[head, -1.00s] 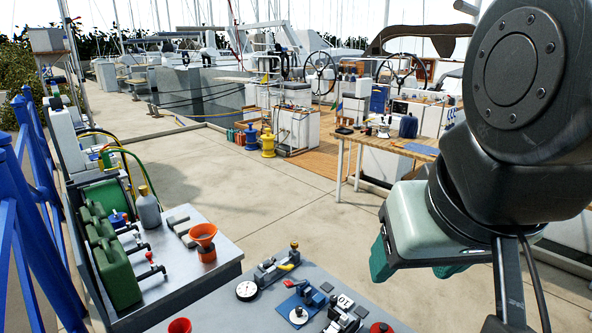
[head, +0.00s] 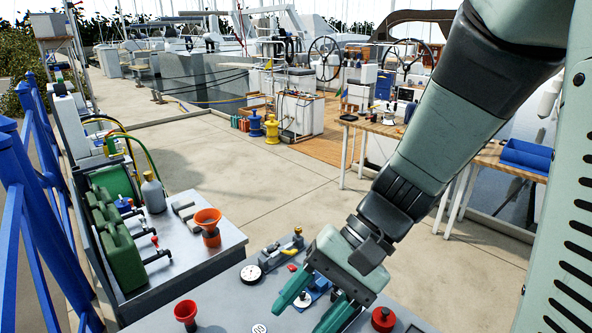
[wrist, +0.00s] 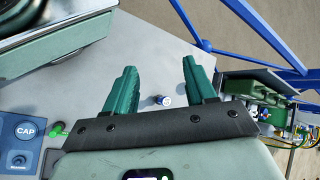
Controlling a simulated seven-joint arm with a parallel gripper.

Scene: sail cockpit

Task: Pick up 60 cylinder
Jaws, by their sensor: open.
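A small white and blue cylinder (wrist: 163,101) stands on the grey bench top in the wrist view, its marking too small to read there. A round marked top (head: 258,329), apparently the cylinder's, shows at the lower edge of the head view, partly cut off.
A red funnel (head: 185,315), a gauge (head: 250,273), a valve fitting (head: 282,248) and a red knob (head: 383,318) stand around my gripper. A blue CAP panel (wrist: 25,129) lies left in the wrist view. An orange funnel (head: 208,220) and green canisters (head: 122,250) stand on the left bench.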

